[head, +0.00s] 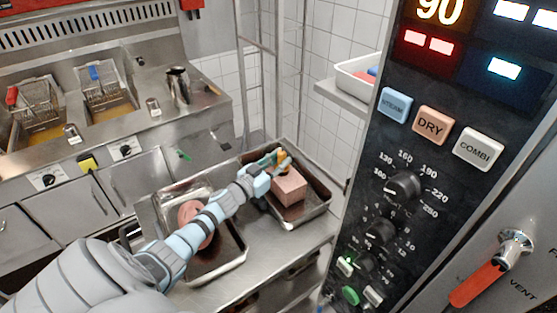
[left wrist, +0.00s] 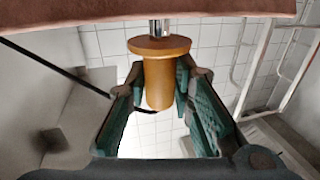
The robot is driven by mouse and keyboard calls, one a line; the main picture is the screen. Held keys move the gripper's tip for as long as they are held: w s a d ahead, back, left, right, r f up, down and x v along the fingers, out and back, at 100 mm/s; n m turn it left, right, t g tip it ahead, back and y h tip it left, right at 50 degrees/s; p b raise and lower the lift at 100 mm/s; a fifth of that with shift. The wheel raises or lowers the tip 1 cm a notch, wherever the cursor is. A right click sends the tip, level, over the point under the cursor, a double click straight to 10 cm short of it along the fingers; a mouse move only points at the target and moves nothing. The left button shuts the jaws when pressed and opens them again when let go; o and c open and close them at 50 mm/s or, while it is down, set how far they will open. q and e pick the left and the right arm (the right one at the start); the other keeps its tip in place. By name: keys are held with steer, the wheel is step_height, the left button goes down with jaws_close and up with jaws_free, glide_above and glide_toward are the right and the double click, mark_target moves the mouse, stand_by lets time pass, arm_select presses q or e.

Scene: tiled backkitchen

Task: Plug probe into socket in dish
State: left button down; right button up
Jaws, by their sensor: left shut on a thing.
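My left gripper (head: 270,163) is at the upper left side of a pinkish block (head: 291,189) that lies in the right metal tray (head: 305,223). It is shut on the orange probe (head: 284,158). In the left wrist view the probe's handle (left wrist: 160,80) stands between the teal fingers of the gripper (left wrist: 160,98). Its metal shaft runs up to the pinkish-brown edge of the block (left wrist: 185,12) at the top. I cannot tell whether the shaft tip is in the block. No socket hole is visible. My right gripper is not in view.
A second tray (head: 228,262) with a round pink piece (head: 190,215) lies under my left arm. The oven control panel (head: 430,180) stands close on the right. Fryers with baskets (head: 103,85) are at the back left. A white bin (head: 355,84) sits on a shelf.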

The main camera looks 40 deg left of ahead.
arm_select(q)
steer(key=shift+s+f, duration=0.15)
steer(key=shift+f, duration=0.2)
steer(key=c, duration=1.8)
jaws_free()
steer(key=shift+o, duration=0.6)
steer(key=shift+s+d, duration=0.1)
steer(key=shift+s+f, duration=0.1)
steer(key=shift+f, duration=0.05)
steer(key=shift+s, duration=0.95)
steer(key=s+p, duration=0.2)
steer(key=s, duration=0.6)
steer(key=shift+s+a, duration=0.25)
steer(key=shift+a, duration=0.15)
